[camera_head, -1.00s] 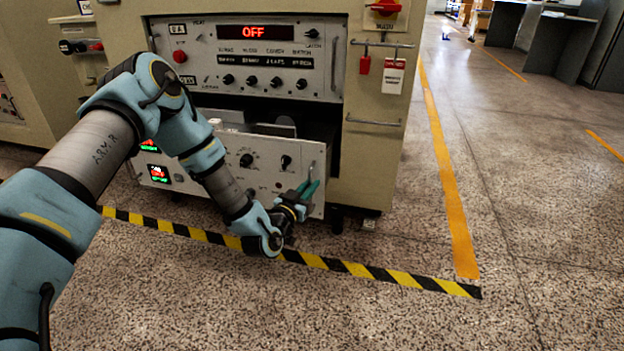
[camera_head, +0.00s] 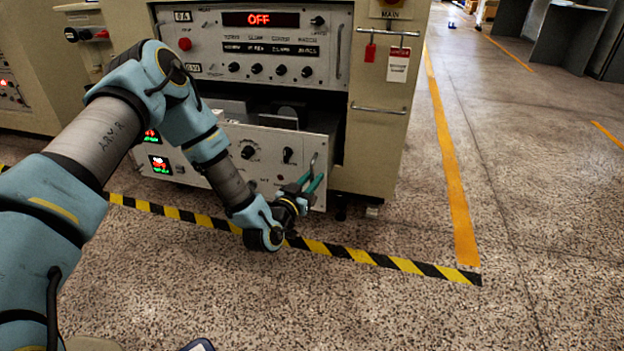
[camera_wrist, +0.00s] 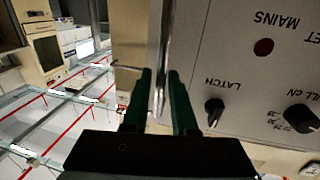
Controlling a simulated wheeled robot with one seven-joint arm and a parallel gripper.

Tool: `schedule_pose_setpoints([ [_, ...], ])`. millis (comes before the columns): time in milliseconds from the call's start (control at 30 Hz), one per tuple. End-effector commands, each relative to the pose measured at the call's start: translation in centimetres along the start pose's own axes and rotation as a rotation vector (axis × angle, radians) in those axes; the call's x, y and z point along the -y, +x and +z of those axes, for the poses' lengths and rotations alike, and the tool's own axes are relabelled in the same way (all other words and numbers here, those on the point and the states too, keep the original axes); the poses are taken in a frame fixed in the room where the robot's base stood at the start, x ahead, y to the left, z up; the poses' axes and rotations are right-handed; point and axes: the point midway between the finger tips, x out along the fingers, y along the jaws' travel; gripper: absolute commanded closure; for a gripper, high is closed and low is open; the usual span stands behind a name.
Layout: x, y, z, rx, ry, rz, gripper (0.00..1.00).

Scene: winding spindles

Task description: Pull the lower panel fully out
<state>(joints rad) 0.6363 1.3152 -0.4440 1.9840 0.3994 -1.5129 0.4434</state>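The lower panel (camera_head: 225,150) is a pale grey front with knobs and small lit displays. It stands forward of the cabinet, with a dark opening and inner parts visible above its top edge. My gripper (camera_head: 311,184) is at the panel's right end, its green fingers around the upright metal handle (camera_head: 313,163). In the wrist view my gripper (camera_wrist: 159,78) has one finger on each side of the handle (camera_wrist: 160,50) and looks shut on it. The LATCH knob (camera_wrist: 214,110) is beside the fingers; MAINS lettering is farther up. My arm hides part of the panel's left side.
The upper panel (camera_head: 264,60) reads OFF and sits in the cabinet (camera_head: 378,150). A red tag and a white tag (camera_head: 397,66) hang at right. Yellow-black floor tape (camera_head: 350,254) runs in front. Open floor (camera_head: 400,310) lies in front and to the right.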

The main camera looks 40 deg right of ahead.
Motion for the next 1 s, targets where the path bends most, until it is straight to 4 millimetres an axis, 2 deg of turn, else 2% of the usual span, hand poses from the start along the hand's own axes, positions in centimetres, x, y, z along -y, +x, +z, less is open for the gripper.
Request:
schedule_pose_setpoints([
  [133,0.0,-0.3,0.0,0.001,0.000,0.000,0.74],
  [267,0.0,-1.7,-0.1,0.003,-0.001,0.000,0.74],
  [500,0.0,-6.5,-0.1,0.004,-0.001,0.000,0.74],
  [700,0.0,-9.6,0.0,0.003,-0.001,0.000,0.74],
  [833,0.0,-10.6,0.0,0.001,-0.001,0.000,0.74],
  [1000,0.0,-10.9,0.0,0.000,0.000,0.000,0.74],
])
